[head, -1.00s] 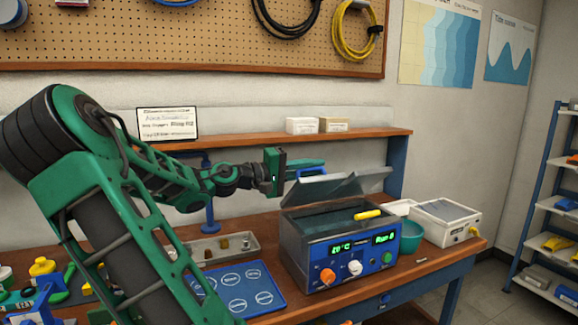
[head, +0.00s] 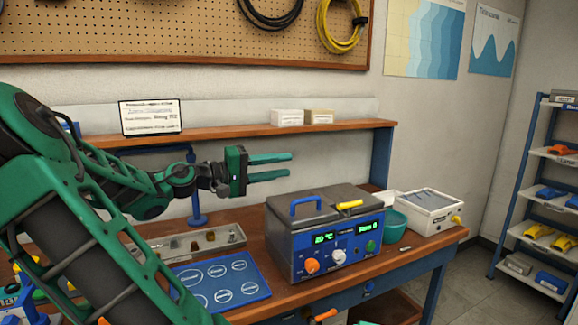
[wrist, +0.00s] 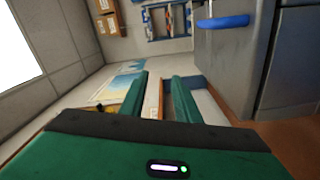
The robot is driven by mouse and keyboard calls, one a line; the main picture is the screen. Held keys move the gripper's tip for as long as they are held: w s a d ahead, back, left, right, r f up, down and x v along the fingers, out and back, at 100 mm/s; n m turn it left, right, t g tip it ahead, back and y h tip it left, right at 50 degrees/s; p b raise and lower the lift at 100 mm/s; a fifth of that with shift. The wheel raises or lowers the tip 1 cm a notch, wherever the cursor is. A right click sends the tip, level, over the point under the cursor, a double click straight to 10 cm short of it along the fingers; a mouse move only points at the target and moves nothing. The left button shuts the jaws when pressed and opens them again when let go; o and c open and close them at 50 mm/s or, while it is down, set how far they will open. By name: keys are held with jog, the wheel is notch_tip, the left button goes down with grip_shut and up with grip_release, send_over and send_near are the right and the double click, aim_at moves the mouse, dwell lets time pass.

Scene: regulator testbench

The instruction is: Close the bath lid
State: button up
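The bath (head: 312,262) is a box with a blue front panel, lit green displays and knobs, standing on the wooden bench. Its grey lid (head: 328,202) lies flat across the top, shut as far as I can see. The lid's blue handle (head: 305,206) stands up at the left end, and it also shows in the wrist view (wrist: 222,21). My gripper (head: 290,164) is open and empty, above and to the left of the lid, apart from the handle. Its two green fingers are parallel with a gap between them, also in the wrist view (wrist: 162,84).
A yellow object (head: 349,204) lies at the lid's front edge. A teal bowl (head: 391,225) and a white box (head: 433,212) stand right of the bath. A blue mat (head: 222,284) and a metal tray (head: 203,243) lie to its left. A shelf (head: 250,134) runs behind.

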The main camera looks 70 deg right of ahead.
jog(key=shift+v, duration=2.15)
